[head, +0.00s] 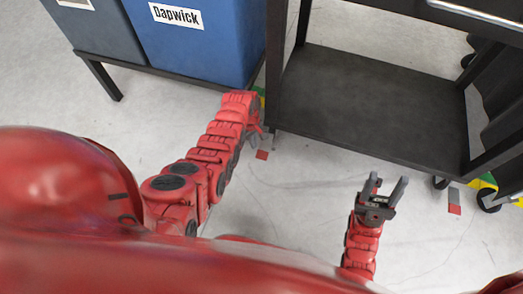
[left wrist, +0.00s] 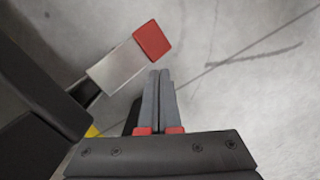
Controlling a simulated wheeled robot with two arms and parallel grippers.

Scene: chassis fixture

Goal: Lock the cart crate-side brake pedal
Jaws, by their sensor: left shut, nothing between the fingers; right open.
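The crate-side brake pedal (head: 262,155) is at the cart's left front corner, near the floor. In the left wrist view the brake pedal (left wrist: 118,66) is a grey metal bar with a red end, reaching out from a dark cart part. My left gripper (head: 262,136) is beside that corner, partly hidden by its own arm. In the left wrist view the left gripper (left wrist: 160,73) is shut and empty, its tips just below and right of the pedal's red end. I cannot tell whether they touch. My right gripper (head: 384,186) is open and empty in front of the cart.
The black cart (head: 370,105) has an empty lower shelf. A blue crate (head: 195,45) labelled Dapwick and a grey crate (head: 105,35) stand on a dark rack at left. Another red-tipped pedal (head: 454,203) is by the cart's right caster (head: 489,200). The front floor is clear.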

